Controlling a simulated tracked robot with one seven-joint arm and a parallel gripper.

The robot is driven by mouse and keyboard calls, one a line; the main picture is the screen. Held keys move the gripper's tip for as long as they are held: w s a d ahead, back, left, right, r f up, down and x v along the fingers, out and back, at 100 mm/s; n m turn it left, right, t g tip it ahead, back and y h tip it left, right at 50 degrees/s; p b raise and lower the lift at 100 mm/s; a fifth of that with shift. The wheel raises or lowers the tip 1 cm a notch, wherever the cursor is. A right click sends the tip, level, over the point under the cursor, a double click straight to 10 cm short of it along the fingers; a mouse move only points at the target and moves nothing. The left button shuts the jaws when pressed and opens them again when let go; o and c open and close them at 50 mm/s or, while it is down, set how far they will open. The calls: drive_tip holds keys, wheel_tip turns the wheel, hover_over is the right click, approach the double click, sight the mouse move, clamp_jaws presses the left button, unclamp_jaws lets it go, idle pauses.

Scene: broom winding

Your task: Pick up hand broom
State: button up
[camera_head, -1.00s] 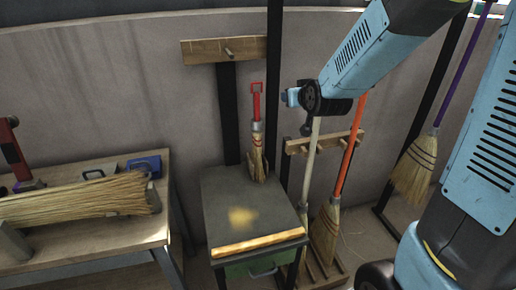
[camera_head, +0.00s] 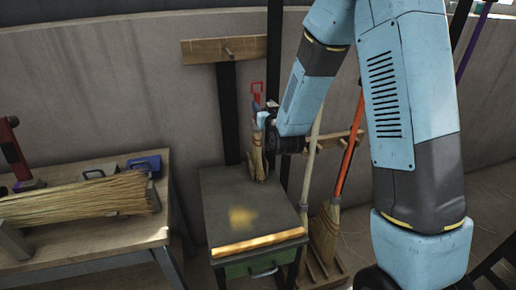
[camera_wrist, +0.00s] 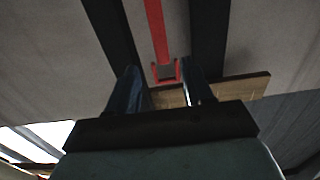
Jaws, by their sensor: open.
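The hand broom (camera_head: 257,160) has straw bristles and a red handle with a loop at its end. It stands upright at the back of the dark-topped cabinet (camera_head: 226,203). My gripper (camera_head: 262,108) is at the handle, below the red loop, and partly hides the handle and upper bristles in the head view. In the wrist view, my open gripper (camera_wrist: 161,75) has one finger on each side of the red loop end of the broom handle (camera_wrist: 157,30). Whether a finger touches the handle cannot be told. The bristles are out of the wrist view.
A wooden peg board (camera_head: 205,51) is on the wall behind; it also shows in the wrist view (camera_wrist: 232,88). Long brooms, one with an orange handle (camera_head: 349,150), stand in a rack right of the cabinet. A workbench (camera_head: 105,238) with a straw bundle (camera_head: 80,199) is at left.

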sight(256, 96)
drive_tip(key=x, duration=1)
drive_tip(key=shift+a+f, duration=0.1)
drive_tip(key=shift+a, duration=0.05)
clamp_jaws()
